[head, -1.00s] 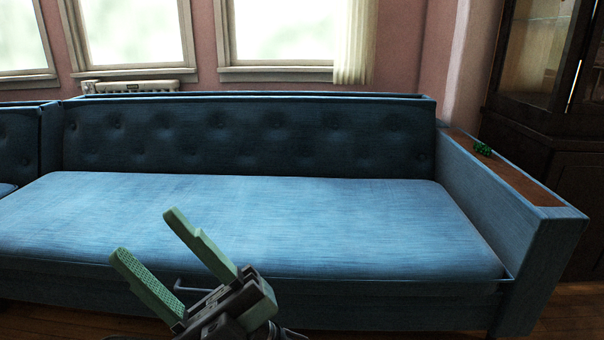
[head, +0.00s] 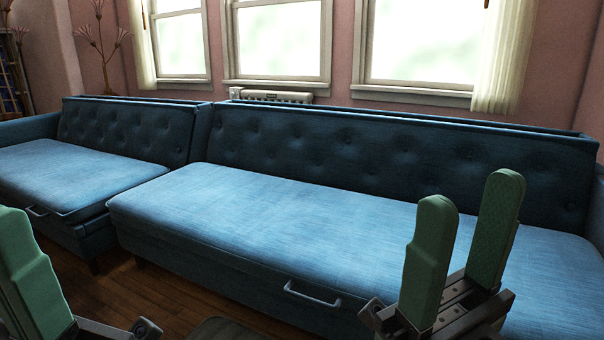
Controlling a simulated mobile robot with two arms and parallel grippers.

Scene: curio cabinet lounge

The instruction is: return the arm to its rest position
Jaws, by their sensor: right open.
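My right gripper (head: 471,194) is in the lower right of the head view. Its two green fingers point up, stand apart, and have nothing between them. It shows in front of the long blue sofa (head: 270,200), close to the camera. My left gripper (head: 28,275) is at the lower left edge, partly cut off by the frame. Green finger pads show there, but the gap between its fingers is not clear. No held thing shows in either gripper.
A second blue sofa section (head: 80,175) adjoins at the left. Metal handles (head: 312,293) stick out from the seat fronts. Bare wooden floor (head: 130,305) lies in front. A radiator (head: 270,97) stands behind, under the windows.

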